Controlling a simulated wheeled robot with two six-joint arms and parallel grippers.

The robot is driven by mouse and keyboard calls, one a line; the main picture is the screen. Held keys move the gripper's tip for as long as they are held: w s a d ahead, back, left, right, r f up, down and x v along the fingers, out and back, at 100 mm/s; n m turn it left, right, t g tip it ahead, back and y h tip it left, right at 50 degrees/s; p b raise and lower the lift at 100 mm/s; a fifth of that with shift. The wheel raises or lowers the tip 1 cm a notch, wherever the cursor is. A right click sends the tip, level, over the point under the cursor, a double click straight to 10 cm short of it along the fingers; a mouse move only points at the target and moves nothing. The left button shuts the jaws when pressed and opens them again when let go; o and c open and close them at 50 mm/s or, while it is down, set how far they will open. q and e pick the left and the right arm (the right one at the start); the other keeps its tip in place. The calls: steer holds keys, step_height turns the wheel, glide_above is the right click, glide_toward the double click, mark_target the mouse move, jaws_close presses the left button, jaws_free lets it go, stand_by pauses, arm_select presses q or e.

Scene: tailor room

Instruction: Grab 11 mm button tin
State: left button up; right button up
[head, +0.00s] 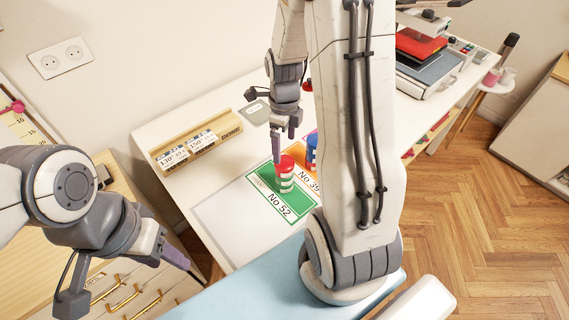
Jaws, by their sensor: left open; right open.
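No tin with a readable 11 mm label shows; I cannot tell whether one is in view. A red-topped, green-and-white striped round item (286,173) stands on the green No 52 card (280,206). A blue round item (311,150) stands on the orange No 39 card (308,181), partly hidden by my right arm. My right gripper (283,147) is open and points down just above and behind the red-topped item; contact cannot be told. My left gripper (178,262) is open and empty at the lower left, beside the table's left edge.
The white table (165,123) holds a wooden rack (228,125) of labelled cards and a pale sheet (232,225). A red-and-grey press (425,65) stands at the back right. A drawer cabinet (140,290) is at lower left. My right arm hides the table's middle.

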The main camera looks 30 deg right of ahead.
mark_target(283, 162)
steer(key=shift+f, duration=0.95)
steer(key=shift+s+a+f+p, duration=0.1)
steer(key=shift+a+f+p, duration=0.05)
steer(key=shift+f+p, duration=0.35)
steer(key=f, duration=0.1)
steer(key=f+p, duration=0.1)
steer(key=f, duration=0.1)
steer(key=shift+s+a+f, duration=0.15)
steer(key=shift+a+f, duration=0.05)
steer(key=shift+f, duration=0.55)
steer(key=c, duration=1.5)
steer(key=shift+r, duration=0.1)
